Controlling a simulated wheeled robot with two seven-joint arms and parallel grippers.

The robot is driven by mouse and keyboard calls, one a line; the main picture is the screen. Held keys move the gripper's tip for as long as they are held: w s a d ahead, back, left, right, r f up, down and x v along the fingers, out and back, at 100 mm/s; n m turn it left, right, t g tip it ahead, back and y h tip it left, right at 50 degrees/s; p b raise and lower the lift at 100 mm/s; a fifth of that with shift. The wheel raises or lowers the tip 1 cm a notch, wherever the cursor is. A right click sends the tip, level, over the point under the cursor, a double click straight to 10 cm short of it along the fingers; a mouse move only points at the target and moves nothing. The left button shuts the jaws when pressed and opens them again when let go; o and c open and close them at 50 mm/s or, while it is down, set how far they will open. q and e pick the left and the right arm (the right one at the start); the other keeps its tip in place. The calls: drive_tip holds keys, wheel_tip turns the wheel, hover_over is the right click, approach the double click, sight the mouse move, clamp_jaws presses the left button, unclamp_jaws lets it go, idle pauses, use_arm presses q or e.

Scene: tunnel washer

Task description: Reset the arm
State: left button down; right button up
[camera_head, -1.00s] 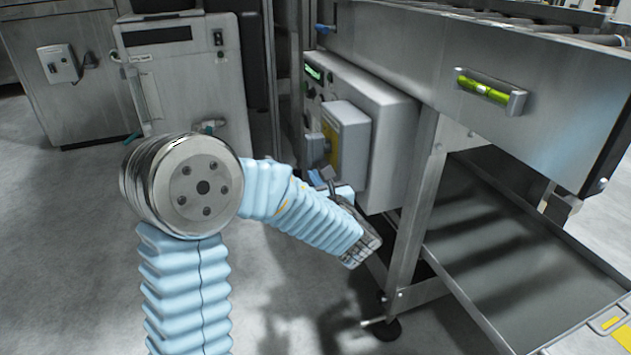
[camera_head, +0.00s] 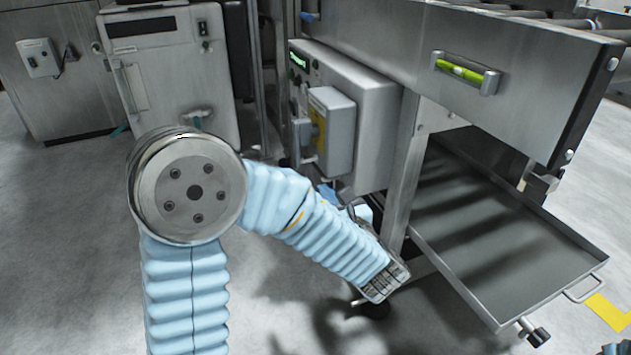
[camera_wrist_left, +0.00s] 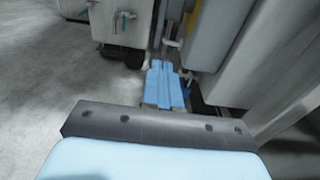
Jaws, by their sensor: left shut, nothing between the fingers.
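My left arm, in a light blue ribbed sleeve, comes in from the left in the head view and bends down to the right. Its wrist hangs in front of the washer's frame leg. The left gripper (camera_head: 328,193) is mostly hidden behind the wrist, with light blue parts showing below the grey control box. In the left wrist view the blue fingers of the left gripper (camera_wrist_left: 163,72) are together, with nothing between them.
A grey control box (camera_head: 372,108) with a smaller box on its front stands close beyond my left gripper. The steel frame leg (camera_head: 403,180) and a low metal tray (camera_head: 500,235) lie to the right. Grey cabinets (camera_head: 170,75) stand behind. Floor at left is clear.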

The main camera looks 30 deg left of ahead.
use_arm(q)
drive_tip(key=s+d+f+n+g+h+p, duration=0.1)
drive_tip(key=s+f+n+g+h+p, duration=0.15)
drive_tip(key=s+f+g, duration=0.4)
drive_tip(key=s+d+f+n+g+h+p, duration=0.1)
drive_tip(key=s+f+n+g+h, duration=0.15)
drive_tip(key=f, duration=0.75)
drive_tip(key=s+d+f+n+g+h+p, duration=0.1)
drive_tip(key=s+f+n+g+h, duration=0.15)
drive_tip(key=s+f, duration=0.45)
drive_tip(key=s+d+f+n+g+h+p, duration=0.3)
drive_tip(key=s+d+f+n+g+h, duration=0.15)
drive_tip(key=d+n+h, duration=0.3)
drive_tip(key=w+f+n+t, duration=0.1)
drive_tip(key=n, duration=0.3)
drive_tip(key=w+d+f+n+t+h+p, duration=0.1)
drive_tip(key=f+n+t, duration=0.1)
drive_tip(key=n, duration=0.2)
drive_tip(key=w+d+f+n+t+h+p, duration=0.1)
drive_tip(key=n+t, duration=0.1)
drive_tip(key=n, duration=0.3)
drive_tip(key=shift+d+f, duration=0.1)
drive_tip(key=shift+f, duration=0.15)
